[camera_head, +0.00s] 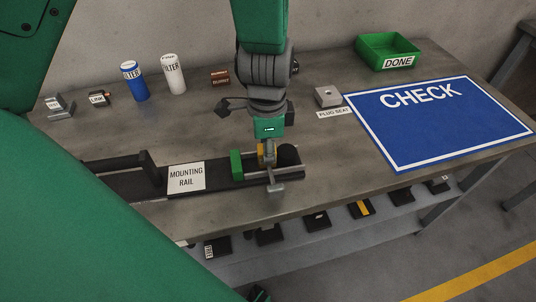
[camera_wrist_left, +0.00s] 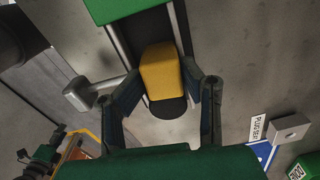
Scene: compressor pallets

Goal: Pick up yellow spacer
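The yellow spacer (camera_wrist_left: 160,70) is a block that sits between two rods over the dark mounting rail. It also shows in the head view (camera_head: 261,150), mostly hidden by my left gripper (camera_head: 270,165), which reaches down over it from above. In the left wrist view my left gripper (camera_wrist_left: 162,85) has one finger on each side of the spacer. The fingertips look close to its sides, but I cannot tell whether they touch it.
A green block (camera_head: 236,166) stands at the left end of the rods on the mounting rail (camera_head: 225,188). A plug seat (camera_head: 327,96), a blue CHECK mat (camera_head: 440,120) and a green DONE bin (camera_head: 388,51) lie to the right. Filters (camera_head: 134,82) stand behind left.

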